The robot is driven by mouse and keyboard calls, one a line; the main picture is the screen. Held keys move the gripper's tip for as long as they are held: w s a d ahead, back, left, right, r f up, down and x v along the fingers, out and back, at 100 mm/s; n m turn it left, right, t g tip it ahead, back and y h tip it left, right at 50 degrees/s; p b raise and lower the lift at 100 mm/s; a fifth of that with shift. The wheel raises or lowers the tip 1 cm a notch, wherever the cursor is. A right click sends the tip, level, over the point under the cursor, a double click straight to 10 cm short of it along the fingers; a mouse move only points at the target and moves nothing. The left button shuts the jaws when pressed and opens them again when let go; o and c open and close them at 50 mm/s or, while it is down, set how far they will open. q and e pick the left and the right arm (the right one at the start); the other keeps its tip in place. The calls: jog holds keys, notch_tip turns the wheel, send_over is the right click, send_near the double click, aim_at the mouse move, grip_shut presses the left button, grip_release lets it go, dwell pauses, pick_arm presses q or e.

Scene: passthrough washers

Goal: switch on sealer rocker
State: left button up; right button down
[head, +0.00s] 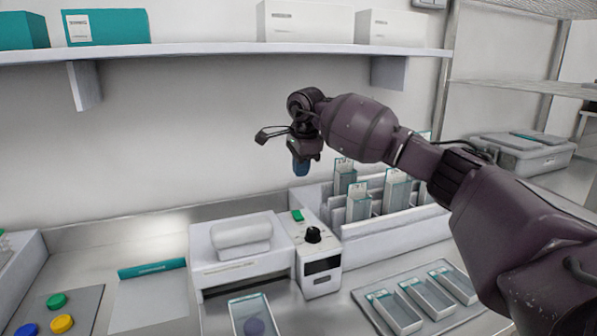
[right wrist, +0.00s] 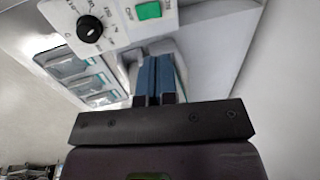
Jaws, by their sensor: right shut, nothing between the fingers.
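The sealer (head: 240,250) is a white box on the steel counter. Its control panel (head: 322,262) on the right side carries a black knob (head: 313,234) and a green rocker (head: 297,216). In the right wrist view the rocker (right wrist: 148,11) lies beyond the fingertips, beside the knob (right wrist: 89,29). I cannot tell its on or off position. My right gripper (head: 301,167) points down with blue fingertips, above the rocker and apart from it. Its fingers (right wrist: 157,75) are shut and empty. My left gripper is out of view.
A white rack (head: 390,232) with several clear pouches stands right of the sealer. A tray (head: 362,297) of pouches lies in front of it. A clear pouch (head: 253,316) lies before the sealer. A shelf (head: 220,48) with boxes hangs above.

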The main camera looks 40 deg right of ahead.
aim_at(297, 211)
jog(key=f, duration=0.3)
jog(key=w+f, duration=0.1)
jog(key=f, duration=0.3)
jog(key=w+f, duration=0.1)
jog(key=f, duration=0.3)
jog(key=shift+w+d, duration=0.1)
jog(key=shift+d, duration=0.1)
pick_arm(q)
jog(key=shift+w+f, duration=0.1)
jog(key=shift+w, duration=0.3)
pick_arm(e)
jog(key=shift+f, duration=0.15)
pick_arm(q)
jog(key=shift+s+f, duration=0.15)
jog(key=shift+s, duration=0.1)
